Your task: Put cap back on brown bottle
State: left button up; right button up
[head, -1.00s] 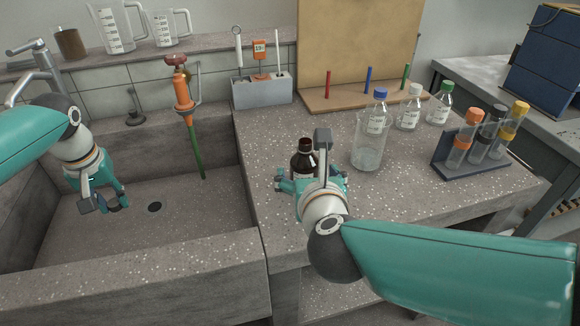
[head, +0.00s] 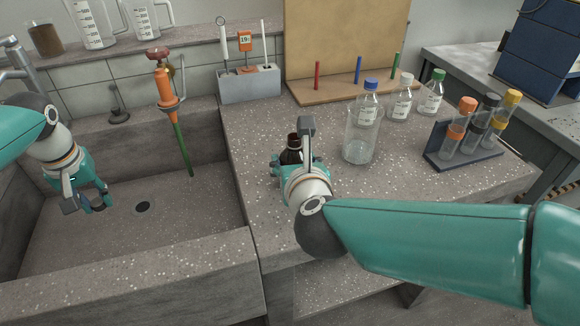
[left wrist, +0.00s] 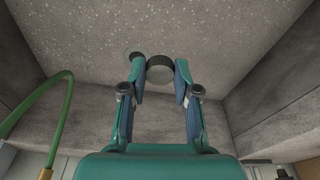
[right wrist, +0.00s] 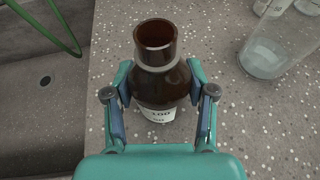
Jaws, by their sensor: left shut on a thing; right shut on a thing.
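The brown bottle (right wrist: 160,84) stands upright on the speckled bench with its open neck uncapped in the right wrist view. In the head view its dark top (head: 293,143) shows behind my right gripper (head: 291,162). My right gripper, also in the right wrist view (right wrist: 160,95), is shut around the bottle's body. My left gripper (head: 92,200) is over the sink at the left. In the left wrist view it (left wrist: 160,72) is shut on a dark ribbed cap (left wrist: 160,70), held above the sink floor.
A glass beaker (head: 360,140) stands right of the bottle, with several clear capped bottles (head: 401,103) behind it. A test tube rack (head: 462,155) stands further right. The sink's front wall (head: 150,275) and a green hose (head: 183,150) border the left gripper's space.

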jog(key=shift+c, duration=0.9)
pick_arm(q)
jog(key=shift+r, duration=0.1)
pick_arm(e)
jog(key=shift+s+r, duration=0.1)
jog(key=shift+r, duration=0.05)
